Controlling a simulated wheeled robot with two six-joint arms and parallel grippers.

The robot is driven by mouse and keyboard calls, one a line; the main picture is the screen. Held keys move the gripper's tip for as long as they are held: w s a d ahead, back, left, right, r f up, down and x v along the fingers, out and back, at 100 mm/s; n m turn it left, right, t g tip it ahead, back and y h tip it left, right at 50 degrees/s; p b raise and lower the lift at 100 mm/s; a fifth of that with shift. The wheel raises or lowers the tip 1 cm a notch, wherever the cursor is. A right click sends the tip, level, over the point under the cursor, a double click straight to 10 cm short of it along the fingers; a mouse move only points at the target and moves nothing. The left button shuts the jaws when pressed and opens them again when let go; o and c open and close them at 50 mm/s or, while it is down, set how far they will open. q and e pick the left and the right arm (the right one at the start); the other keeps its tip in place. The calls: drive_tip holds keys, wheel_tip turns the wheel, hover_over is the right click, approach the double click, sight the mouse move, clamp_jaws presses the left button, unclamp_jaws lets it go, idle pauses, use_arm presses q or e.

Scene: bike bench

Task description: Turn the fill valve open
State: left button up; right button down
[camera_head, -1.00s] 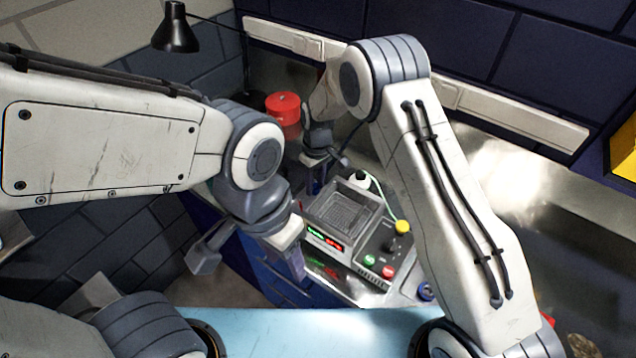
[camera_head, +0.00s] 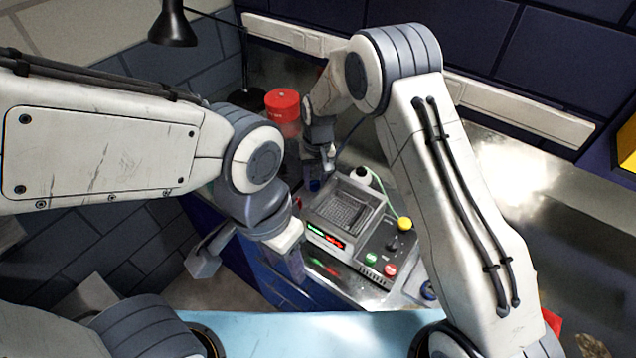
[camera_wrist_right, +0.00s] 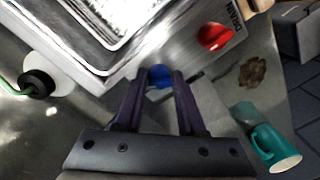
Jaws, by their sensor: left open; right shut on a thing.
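The fill valve appears to be the blue knob (camera_wrist_right: 160,77) on the metal side of the cleaning tank (camera_wrist_right: 118,68) in the right wrist view. My right gripper (camera_wrist_right: 162,82) is shut on this knob, one dark finger on each side, and its fingers hide part of it. In the head view my right gripper (camera_head: 322,168) is at the tank's far left side, next to a small blue spot. A red knob (camera_wrist_right: 213,36) marked DRAIN sits beside the blue one. My left gripper (camera_head: 248,265) is open and empty, in front of the tank at the left.
A red-lidded container (camera_head: 283,105) stands behind my right gripper.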

drive_tip(key=m, duration=0.3)
drive_tip(key=shift+w+m+b, duration=0.1)
drive_tip(key=shift+m+b, duration=0.25)
drive_tip(key=shift+m, duration=0.05)
drive_tip(key=shift+d+m+t+b, duration=0.1)
drive_tip(key=shift+m+t+b, duration=0.2)
drive_tip(key=shift+m, duration=1.6)
drive_tip(key=shift+r, duration=0.1)
drive_tip(key=c, duration=0.5)
unclamp_jaws()
drive_tip(key=shift+d, duration=0.1)
drive_tip(key=shift+c, duration=0.2)
